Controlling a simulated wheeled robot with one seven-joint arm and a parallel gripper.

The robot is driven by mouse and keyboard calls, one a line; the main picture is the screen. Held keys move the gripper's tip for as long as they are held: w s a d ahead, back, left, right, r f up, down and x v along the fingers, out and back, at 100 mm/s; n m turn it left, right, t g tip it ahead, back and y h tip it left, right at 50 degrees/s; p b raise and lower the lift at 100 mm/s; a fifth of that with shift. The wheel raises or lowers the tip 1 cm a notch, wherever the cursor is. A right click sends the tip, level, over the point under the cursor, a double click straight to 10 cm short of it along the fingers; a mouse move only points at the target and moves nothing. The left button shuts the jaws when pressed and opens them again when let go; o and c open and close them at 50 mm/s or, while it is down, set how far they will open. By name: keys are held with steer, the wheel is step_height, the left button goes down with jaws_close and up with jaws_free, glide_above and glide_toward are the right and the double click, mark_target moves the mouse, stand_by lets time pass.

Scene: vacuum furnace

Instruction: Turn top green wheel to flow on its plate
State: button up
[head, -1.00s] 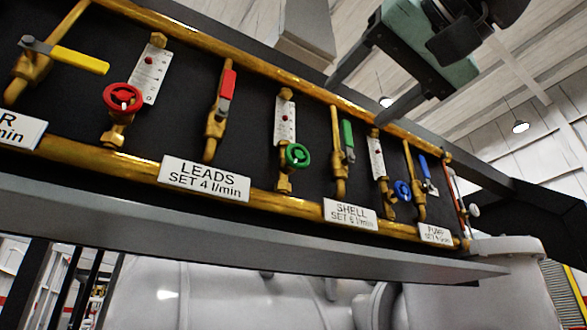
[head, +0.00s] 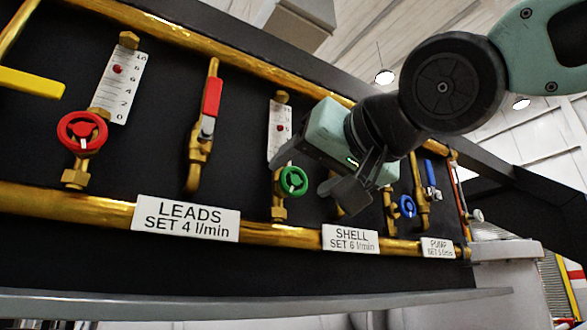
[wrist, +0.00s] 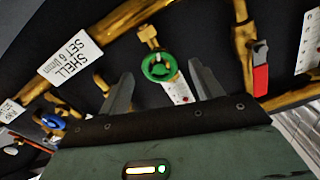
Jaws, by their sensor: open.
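The green wheel (head: 293,181) sits on a brass valve below a white scale plate (head: 280,130) with a red float mark, in the SHELL column. The plate (head: 350,240) under it reads "SHELL SET 6 l/min". My gripper (head: 338,190) is just right of the green wheel, open and empty, and covers the green lever's place in the head view. In the wrist view the green wheel (wrist: 159,66) lies ahead, between the two spread fingers (wrist: 160,88) in the picture and apart from them. The scale's numbers are too small to read.
A red wheel (head: 82,132) and red lever (head: 212,97) are to the left, above the LEADS plate (head: 186,218). A blue wheel (head: 407,206) and blue lever (head: 430,174) are to the right. Brass pipes run above and below the valves.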

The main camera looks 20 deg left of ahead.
mark_target(296, 181)
steer(key=x, duration=0.4)
steer(key=c, duration=1)
steer(key=shift+n, duration=0.3)
steer(key=shift+d+f+n, duration=0.1)
steer(key=shift+n, duration=2.5)
